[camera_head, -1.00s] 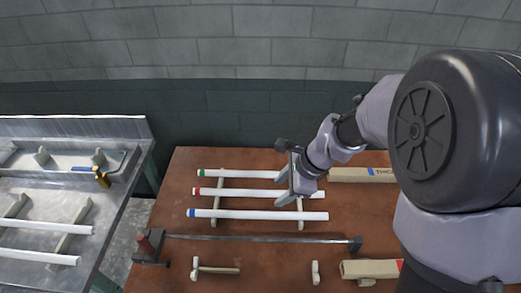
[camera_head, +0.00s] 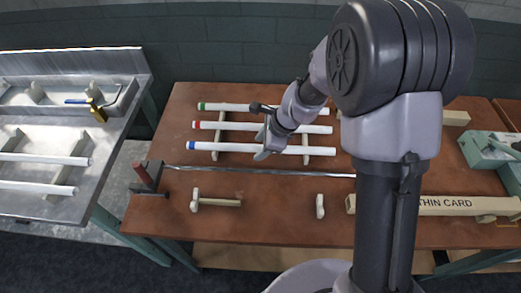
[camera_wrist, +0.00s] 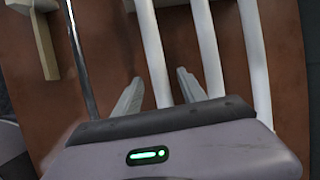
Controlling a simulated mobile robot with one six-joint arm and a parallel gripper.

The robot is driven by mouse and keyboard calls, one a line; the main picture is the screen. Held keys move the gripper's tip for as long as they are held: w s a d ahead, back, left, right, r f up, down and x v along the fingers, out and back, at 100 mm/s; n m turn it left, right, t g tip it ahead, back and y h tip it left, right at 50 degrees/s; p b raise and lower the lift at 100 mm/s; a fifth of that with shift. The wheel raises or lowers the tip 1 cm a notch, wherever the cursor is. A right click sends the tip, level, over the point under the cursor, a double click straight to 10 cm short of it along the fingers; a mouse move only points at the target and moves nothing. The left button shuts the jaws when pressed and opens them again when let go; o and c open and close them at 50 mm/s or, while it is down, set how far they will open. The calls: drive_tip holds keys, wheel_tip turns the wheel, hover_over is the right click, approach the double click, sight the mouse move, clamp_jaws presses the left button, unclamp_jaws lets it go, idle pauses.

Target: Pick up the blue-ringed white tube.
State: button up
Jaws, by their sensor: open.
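The blue-ringed white tube (camera_head: 232,147) is the nearest of three parallel white tubes on the brown table. Its blue ring is at its left end in the head view. My gripper (camera_head: 264,149) is open over the tube's middle and hides part of it. In the wrist view, my gripper (camera_wrist: 159,76) has its two fingers apart, and the tube nearest the metal rod, the blue-ringed one (camera_wrist: 153,45), runs between them in the picture. Its ring is not in that view. I cannot tell how far the fingers are above it.
The red-ringed tube (camera_head: 235,126) and green-ringed tube (camera_head: 230,106) lie behind, across wooden rests (camera_head: 221,151). A thin metal rod (camera_head: 250,170) lies in front. A metal bench (camera_head: 95,190) with more tubes is at left; a carton marked THIN CARD (camera_head: 450,205) is at right.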

clamp_jaws()
drive_tip(key=shift+r, duration=0.15)
